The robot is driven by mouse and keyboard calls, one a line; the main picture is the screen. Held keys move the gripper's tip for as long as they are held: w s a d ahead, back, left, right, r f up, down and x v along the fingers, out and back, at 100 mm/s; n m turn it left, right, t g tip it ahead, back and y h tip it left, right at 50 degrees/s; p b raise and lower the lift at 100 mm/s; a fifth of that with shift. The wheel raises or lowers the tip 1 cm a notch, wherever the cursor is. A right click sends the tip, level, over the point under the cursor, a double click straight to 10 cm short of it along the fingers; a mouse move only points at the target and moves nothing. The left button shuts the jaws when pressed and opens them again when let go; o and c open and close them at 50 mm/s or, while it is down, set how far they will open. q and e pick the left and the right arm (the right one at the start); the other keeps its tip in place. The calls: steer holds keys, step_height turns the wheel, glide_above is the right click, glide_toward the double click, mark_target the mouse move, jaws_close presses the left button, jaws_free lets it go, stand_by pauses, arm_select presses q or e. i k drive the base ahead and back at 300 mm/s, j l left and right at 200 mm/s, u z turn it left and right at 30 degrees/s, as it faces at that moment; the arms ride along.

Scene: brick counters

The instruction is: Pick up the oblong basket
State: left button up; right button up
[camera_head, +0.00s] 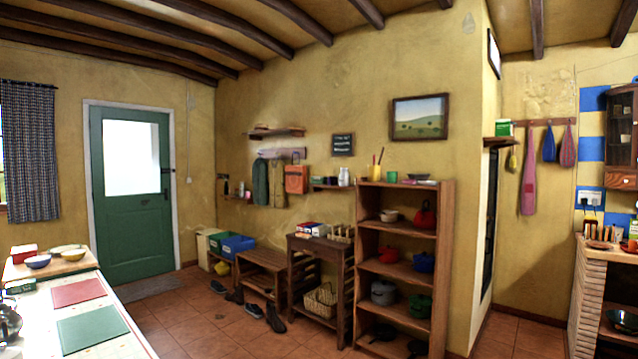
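A woven tan basket (321,300) rests on the lower shelf of a small dark wooden stand (318,246) against the far wall. It is small in the picture, and its handle looks raised above it. It is the only basket that I can make out. Neither of my grippers shows in the head view.
A wooden shelf unit (405,195) with pots stands right of the stand. A low bench (262,262) with shoes (275,318) before it is on the left. A table (120,343) with placemats fills the front left. Tiled floor (222,328) lies open between.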

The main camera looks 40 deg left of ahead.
mark_target(323, 297)
steer(key=u, duration=1.35)
steer(key=i+j, duration=0.1)
steer(key=i, duration=1.05)
steer(key=i+j, duration=0.1)
steer(key=i, duration=1)
steer(key=i+j, duration=0.1)
steer(key=i, duration=1.05)
